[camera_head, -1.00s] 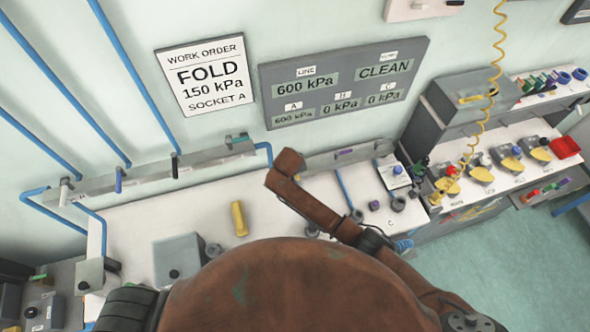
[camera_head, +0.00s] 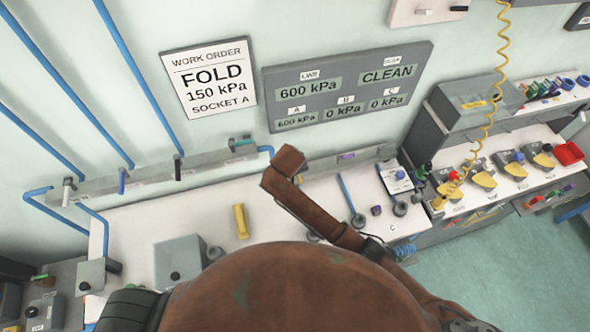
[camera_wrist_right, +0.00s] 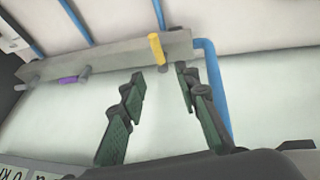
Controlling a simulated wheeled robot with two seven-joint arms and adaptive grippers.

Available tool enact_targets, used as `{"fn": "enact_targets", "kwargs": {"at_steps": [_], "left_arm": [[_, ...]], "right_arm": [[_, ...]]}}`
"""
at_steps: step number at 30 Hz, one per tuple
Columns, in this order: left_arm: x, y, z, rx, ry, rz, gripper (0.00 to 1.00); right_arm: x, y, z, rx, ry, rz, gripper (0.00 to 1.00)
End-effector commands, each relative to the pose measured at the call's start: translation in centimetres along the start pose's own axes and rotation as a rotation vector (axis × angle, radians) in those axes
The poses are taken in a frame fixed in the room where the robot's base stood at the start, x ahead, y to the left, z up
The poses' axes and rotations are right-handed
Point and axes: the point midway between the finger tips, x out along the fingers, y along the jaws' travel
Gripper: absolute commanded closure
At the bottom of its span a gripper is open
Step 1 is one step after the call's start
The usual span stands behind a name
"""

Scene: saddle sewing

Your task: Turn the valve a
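A wall manifold with a yellow valve handle (camera_wrist_right: 156,50) and a purple valve handle (camera_wrist_right: 71,79) shows in the right wrist view. I cannot read a label there to confirm which is valve a. My right gripper (camera_wrist_right: 160,74) is open and empty, its fingertips just short of the yellow handle, which lies roughly in line with the gap. The wall display (camera_head: 345,88) reads A 600 kPa, B and C 0 kPa. My left gripper is not in view.
A second manifold (camera_head: 150,174) with several handles is on the wall at left. A work order sign (camera_head: 208,77) hangs above. The white bench holds a yellow bar (camera_head: 240,221) and a grey box (camera_head: 179,262). Blue pipes run beside the manifolds.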

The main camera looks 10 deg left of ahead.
Motion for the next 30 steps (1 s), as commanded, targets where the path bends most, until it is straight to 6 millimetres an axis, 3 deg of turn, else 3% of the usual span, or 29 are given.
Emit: {"fn": "enact_targets", "kwargs": {"at_steps": [3, 9, 25, 30], "left_arm": [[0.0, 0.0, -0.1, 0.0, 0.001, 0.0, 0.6], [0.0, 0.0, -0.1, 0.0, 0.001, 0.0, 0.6], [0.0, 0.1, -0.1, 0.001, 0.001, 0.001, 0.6], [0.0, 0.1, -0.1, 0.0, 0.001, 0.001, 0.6]], "right_arm": [[-1.7, -0.1, 0.0, -0.001, 0.001, -0.001, 0.71], [-2.9, 0.0, 0.1, 0.0, -0.001, 0.001, 0.71], [-2.9, 0.0, 0.1, 0.0, -0.001, 0.0, 0.71], [-1.9, 0.8, 2.2, 0.029, -0.017, -0.045, 0.71]]}}
